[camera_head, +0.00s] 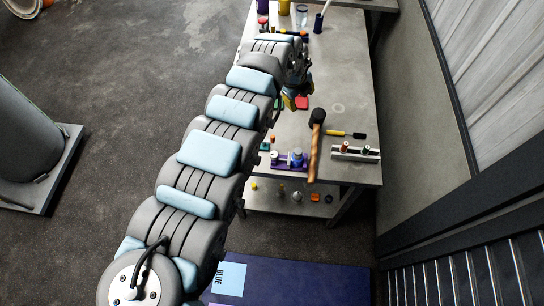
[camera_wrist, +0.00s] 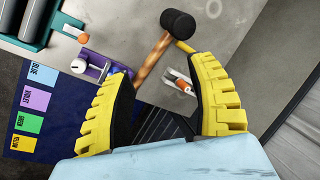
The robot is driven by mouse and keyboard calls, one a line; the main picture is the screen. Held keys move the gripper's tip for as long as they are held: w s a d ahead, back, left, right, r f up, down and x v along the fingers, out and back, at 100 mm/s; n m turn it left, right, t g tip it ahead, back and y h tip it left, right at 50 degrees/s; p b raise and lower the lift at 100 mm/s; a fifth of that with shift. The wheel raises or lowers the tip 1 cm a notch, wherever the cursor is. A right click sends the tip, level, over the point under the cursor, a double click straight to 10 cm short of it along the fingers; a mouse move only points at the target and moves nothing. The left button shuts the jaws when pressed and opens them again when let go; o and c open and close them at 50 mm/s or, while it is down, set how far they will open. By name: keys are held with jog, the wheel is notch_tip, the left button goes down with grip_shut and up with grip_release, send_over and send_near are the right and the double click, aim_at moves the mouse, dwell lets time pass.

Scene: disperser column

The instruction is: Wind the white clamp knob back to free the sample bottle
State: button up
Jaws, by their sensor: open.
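My gripper (camera_head: 297,100) hangs over the table in the head view, beyond the fixtures. In the wrist view its two yellow ribbed fingers (camera_wrist: 163,72) are wide apart with nothing between them. A purple fixture (camera_head: 277,163) stands near the table's front edge; in the wrist view it (camera_wrist: 101,58) lies left of the fingers. A white cylindrical part, which looks like the clamp knob (camera_wrist: 98,69), sits on it. A small blue item, perhaps the sample bottle (camera_head: 297,158), is at its right side; in the wrist view the left finger partly hides it. Contact between knob and bottle cannot be told.
A black-headed mallet (camera_head: 315,140) with a wooden handle lies right of the purple fixture. Small items stand on the lower shelf (camera_head: 295,203). Bare tabletop (camera_head: 350,80) lies behind the mallet.

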aim_at(274, 154)
jog(key=s+a+f+m+g+y+b, duration=0.1)
jog(key=s+a+f+m+g+y, duration=0.2)
jog(key=s+a, duration=0.5)
jog(key=shift+n, duration=0.4)
jog(key=f+b, duration=0.1)
jog(key=f, duration=0.8)
jog(key=f+b, duration=0.1)
jog(key=f, duration=0.7)
jog(key=shift+s+d+f, duration=0.15)
jog(key=shift+d+f, duration=0.05)
jog(key=shift+f, duration=0.2)
grip_shut()
